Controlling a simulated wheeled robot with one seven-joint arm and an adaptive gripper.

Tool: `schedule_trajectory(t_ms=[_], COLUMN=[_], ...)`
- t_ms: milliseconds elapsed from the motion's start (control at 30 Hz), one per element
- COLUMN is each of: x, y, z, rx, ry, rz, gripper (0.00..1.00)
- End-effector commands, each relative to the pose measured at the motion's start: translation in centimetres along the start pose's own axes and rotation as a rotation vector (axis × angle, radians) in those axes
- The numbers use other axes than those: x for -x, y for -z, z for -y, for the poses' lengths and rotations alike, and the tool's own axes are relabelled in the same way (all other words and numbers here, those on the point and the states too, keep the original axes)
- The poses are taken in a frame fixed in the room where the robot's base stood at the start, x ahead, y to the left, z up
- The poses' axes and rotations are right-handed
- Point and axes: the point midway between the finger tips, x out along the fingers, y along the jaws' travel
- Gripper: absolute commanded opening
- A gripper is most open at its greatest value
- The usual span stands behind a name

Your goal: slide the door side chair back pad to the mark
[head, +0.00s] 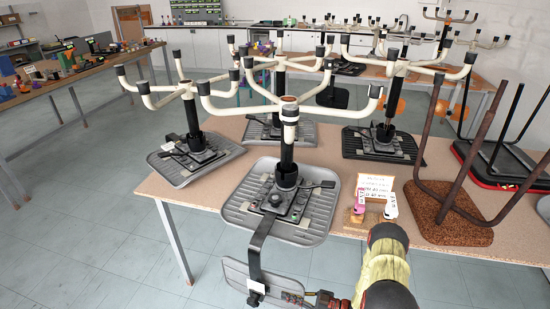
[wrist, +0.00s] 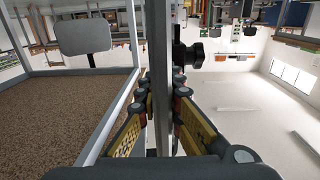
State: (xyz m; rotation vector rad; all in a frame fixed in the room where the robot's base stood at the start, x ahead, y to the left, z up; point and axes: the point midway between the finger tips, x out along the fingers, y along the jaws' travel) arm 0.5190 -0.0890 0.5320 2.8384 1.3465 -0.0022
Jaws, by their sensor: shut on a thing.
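The nearest upturned chair has a grey seat (head: 240,208) lying on the table. Its black back bar (head: 256,240) bends down over the table's front edge to a grey back pad (head: 236,272). A small white label (head: 257,287) shows low on the bar. My gripper (head: 308,299) is at the pad's right end, partly cut off by the lower picture edge. In the wrist view my fingers close on both sides of a grey upright slab (wrist: 160,75), apparently the pad edge-on. A black knob (wrist: 190,53) stands out beside it.
A sign card (head: 375,187) and small pink and white figures (head: 390,206) stand on the table (head: 160,187) near my arm. More upturned chairs crowd behind, and a brown seat (head: 450,214) lies at right. Floor (head: 90,245) is clear at left.

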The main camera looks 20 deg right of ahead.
Motion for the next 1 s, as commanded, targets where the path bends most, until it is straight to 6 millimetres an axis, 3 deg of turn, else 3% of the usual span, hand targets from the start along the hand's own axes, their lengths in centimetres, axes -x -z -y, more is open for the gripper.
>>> schedule_trajectory(t_ms=[900, 933, 1000], x=[0.0, 0.0, 0.0], y=[2.8, 2.8, 2.7], z=[-0.1, -0.1, -0.1], rx=[0.001, 0.001, 0.001], ry=[0.0, 0.0, 0.0], rz=[-0.004, -0.004, -0.004], gripper=[0.0, 0.08, 0.12])
